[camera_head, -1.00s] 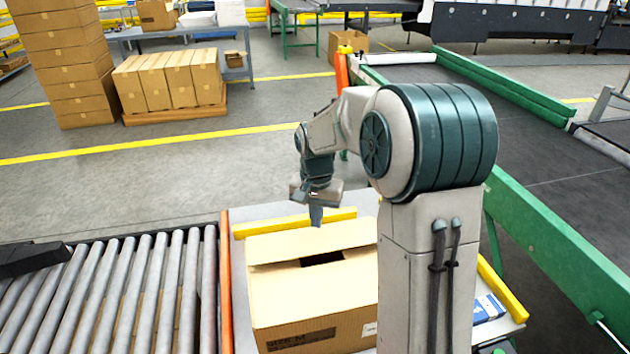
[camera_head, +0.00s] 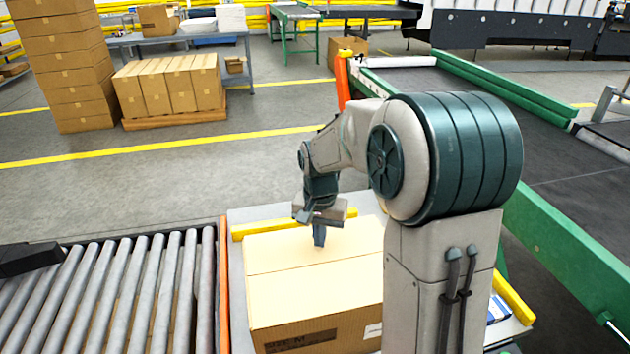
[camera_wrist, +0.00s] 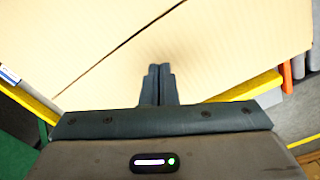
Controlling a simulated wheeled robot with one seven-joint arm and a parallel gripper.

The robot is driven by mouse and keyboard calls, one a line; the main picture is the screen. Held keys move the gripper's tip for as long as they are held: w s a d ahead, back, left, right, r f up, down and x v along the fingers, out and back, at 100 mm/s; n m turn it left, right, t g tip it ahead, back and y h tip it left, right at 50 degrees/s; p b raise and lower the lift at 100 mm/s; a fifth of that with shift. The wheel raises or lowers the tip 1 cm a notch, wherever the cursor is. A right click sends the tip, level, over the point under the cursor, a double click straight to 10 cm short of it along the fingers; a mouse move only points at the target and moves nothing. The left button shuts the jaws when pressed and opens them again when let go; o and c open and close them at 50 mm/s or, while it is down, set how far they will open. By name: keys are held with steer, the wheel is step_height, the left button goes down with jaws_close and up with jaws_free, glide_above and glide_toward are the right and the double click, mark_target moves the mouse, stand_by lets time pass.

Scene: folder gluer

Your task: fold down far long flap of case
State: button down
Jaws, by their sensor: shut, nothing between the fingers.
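The cardboard case (camera_head: 300,290) sits on the light table, with its printed side towards me. Its far long flap (camera_head: 275,248) lies down, about level with the near flap, and no dark opening shows between them. In the wrist view the case top (camera_wrist: 190,45) fills most of the picture, with a thin dark seam between the flaps. My gripper (camera_head: 319,243) is shut and empty, pointing down at the far flap. Its closed fingers (camera_wrist: 158,72) appear at or just above the cardboard; I cannot tell whether they touch. My arm hides the case's right end.
A yellow rail (camera_head: 250,229) runs behind the case and another yellow rail (camera_head: 512,297) lies to the right. A roller conveyor (camera_head: 130,290) with an orange edge (camera_head: 223,290) is at the left. A green-framed belt conveyor (camera_head: 565,255) stands at the right.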

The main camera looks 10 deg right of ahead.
step_height(320, 180, up, 9)
steer(key=p, duration=0.7)
